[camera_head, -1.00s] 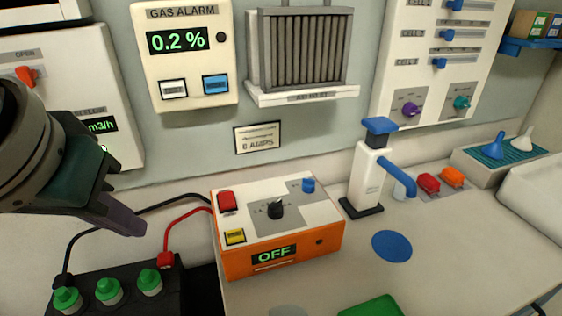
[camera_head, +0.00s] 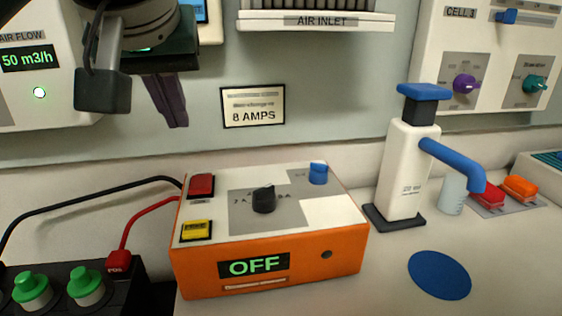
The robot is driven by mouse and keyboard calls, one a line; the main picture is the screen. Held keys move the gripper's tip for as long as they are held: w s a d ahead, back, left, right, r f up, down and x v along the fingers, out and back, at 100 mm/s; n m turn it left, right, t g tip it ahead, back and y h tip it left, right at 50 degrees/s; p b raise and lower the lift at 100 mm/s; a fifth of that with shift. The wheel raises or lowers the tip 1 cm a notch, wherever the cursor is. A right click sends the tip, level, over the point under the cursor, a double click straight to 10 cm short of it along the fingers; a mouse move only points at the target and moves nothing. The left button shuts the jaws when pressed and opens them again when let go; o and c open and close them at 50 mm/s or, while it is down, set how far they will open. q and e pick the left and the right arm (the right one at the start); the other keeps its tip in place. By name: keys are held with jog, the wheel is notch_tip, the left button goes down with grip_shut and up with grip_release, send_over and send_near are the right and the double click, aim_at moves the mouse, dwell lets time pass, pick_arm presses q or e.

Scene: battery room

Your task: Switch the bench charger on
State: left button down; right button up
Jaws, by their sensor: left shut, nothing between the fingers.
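The bench charger (camera_head: 268,262) is an orange box with a white top, standing on the bench. Its display (camera_head: 254,265) reads OFF in green. On its top are a red button (camera_head: 201,186), a yellow button (camera_head: 197,230), a black knob (camera_head: 264,198) and a blue knob (camera_head: 318,172). My left gripper (camera_head: 178,122) is shut and empty, pointing down, above and behind the charger's left side, apart from it. My right gripper is not in view.
A white and blue pump dispenser (camera_head: 405,170) stands right of the charger, near a blue disc (camera_head: 439,274). A black battery (camera_head: 122,285) with green caps is at lower left, with red and black cables. A wall sign (camera_head: 252,106) reads 8 AMPS.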

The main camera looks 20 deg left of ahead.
pick_arm(q)
jog(key=shift+f, duration=0.1)
jog(key=b, duration=0.1)
send_over(198, 187)
jog(key=f, duration=0.8)
jog(key=shift+s+d+f, duration=0.15)
jog(key=shift+s, duration=0.2)
jog(key=shift+s+d+f, duration=0.1)
jog(key=shift+f, duration=0.5)
jog(key=shift+s+d+f, duration=0.1)
jog(key=shift+f, duration=1)
jog(key=shift+s+d+f+p, duration=0.1)
jog(key=shift+s+f+p, duration=0.15)
jog(key=shift+f+p, duration=0.15)
jog(key=shift+w, duration=0.1)
jog(key=shift+r, duration=0.1)
